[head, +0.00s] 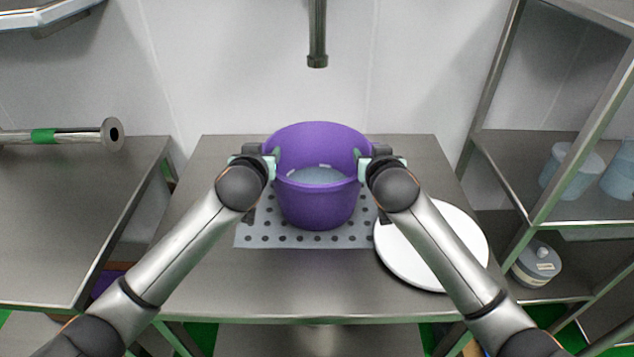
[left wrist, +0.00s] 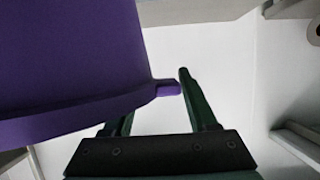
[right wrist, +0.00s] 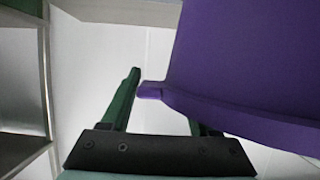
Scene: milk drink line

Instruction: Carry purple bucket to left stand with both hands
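The purple bucket (head: 318,203) stands upright over the perforated grey mat (head: 255,239) on the middle table, with something pale blue inside. My left gripper (head: 268,166) is at the bucket's left side near the rim, my right gripper (head: 366,165) at its right side. In the left wrist view a small purple tab (left wrist: 167,88) on the bucket lies between the spread fingers; the bucket partly hides one finger. The right wrist view shows a matching tab (right wrist: 150,90) between spread fingers. Finger contact is unclear. Which surface is the left stand, I cannot tell.
A white round plate (head: 465,235) lies right of the mat, partly under my right arm. A steel table (head: 70,195) stands at the left, with a pipe (head: 75,135) above it. A steel rack (head: 500,170) is at the right. A spout (head: 317,35) hangs behind the bucket.

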